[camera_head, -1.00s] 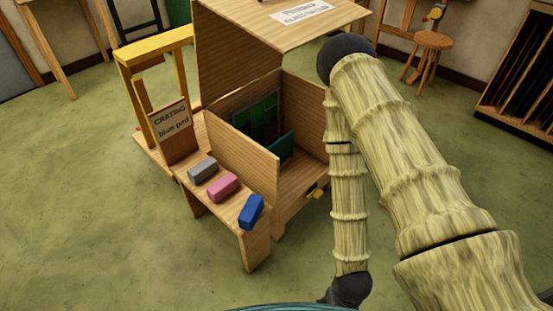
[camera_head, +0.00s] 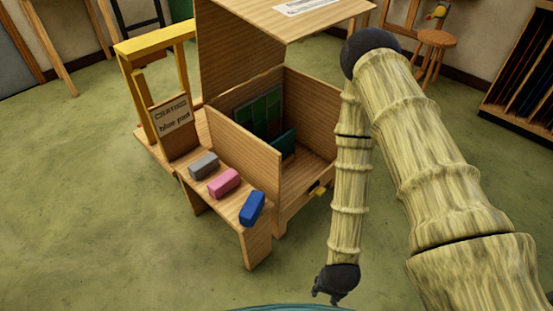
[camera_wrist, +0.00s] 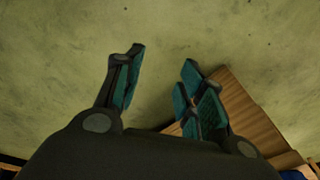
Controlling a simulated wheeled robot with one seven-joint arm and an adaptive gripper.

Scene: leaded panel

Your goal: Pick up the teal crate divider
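The teal crate divider (camera_head: 287,143) stands upright inside the open wooden crate (camera_head: 240,148), in front of a green leaded panel (camera_head: 262,114). Its lower part is hidden by the crate's front wall. My gripper (camera_head: 328,296) hangs low at the right of the crate and apart from it, near the bottom of the head view. In the wrist view my gripper (camera_wrist: 160,85) has its teal-padded fingers spread with nothing between them, above the green floor.
A grey block (camera_head: 203,165), a pink block (camera_head: 223,183) and a blue block (camera_head: 252,208) lie on the wooden bench (camera_head: 258,248) before the crate. A sign (camera_head: 172,120) reads "CRATING blue pad". The crate's lid (camera_head: 285,20) is raised. Floor is clear at left.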

